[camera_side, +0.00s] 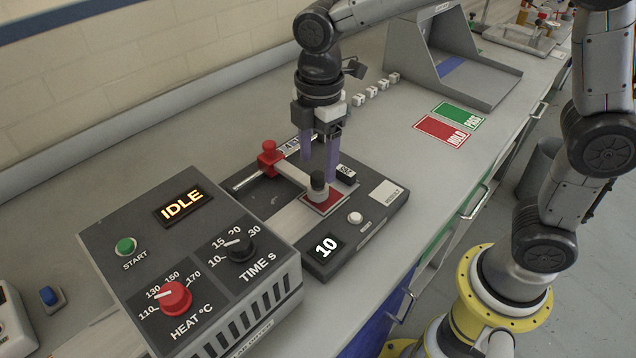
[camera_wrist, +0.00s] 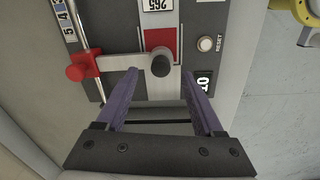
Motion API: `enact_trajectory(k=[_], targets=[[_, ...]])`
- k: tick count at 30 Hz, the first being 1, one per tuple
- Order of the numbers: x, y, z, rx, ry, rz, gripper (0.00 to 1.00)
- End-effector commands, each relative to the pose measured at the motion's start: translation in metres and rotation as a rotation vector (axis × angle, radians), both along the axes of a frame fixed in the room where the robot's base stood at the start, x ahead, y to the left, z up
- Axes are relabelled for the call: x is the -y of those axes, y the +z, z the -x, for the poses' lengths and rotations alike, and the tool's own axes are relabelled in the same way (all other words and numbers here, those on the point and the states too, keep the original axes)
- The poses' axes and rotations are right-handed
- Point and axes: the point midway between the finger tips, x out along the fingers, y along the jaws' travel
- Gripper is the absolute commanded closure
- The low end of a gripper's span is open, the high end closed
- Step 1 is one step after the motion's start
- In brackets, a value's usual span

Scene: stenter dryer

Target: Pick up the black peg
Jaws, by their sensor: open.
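The black peg (camera_side: 318,182) stands upright at the end of a grey bar, over a red patch on the dark device. In the wrist view the peg (camera_wrist: 162,62) shows from above as a dark round knob, ahead of the fingers. My gripper (camera_side: 320,165) is open, with two purple fingers pointing down just above and behind the peg. In the wrist view my gripper (camera_wrist: 165,75) is empty, its fingers spread, and the peg lies just beyond the gap between the fingertips. In the side view a finger passes close behind the peg; whether they touch is unclear.
A red clamp knob (camera_side: 268,158) sits on the rail left of the peg. A white button (camera_side: 355,217) and a counter reading 10 (camera_side: 326,246) lie nearby. The control box (camera_side: 190,265) reading IDLE stands in front. Red and green HOLD/PASS pads (camera_side: 450,124) lie at right.

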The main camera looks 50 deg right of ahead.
Motion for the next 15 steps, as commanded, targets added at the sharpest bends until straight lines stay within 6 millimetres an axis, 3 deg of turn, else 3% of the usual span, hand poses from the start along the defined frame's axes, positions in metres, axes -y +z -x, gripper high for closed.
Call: enact_trajectory(k=[6,14,15], targets=[[0.001,-0.026,0.001,-0.002,0.000,0.001,0.31],[0.001,-0.029,0.000,0.001,0.000,0.000,0.31],[0.001,-0.029,0.000,0.001,0.000,0.000,0.34]])
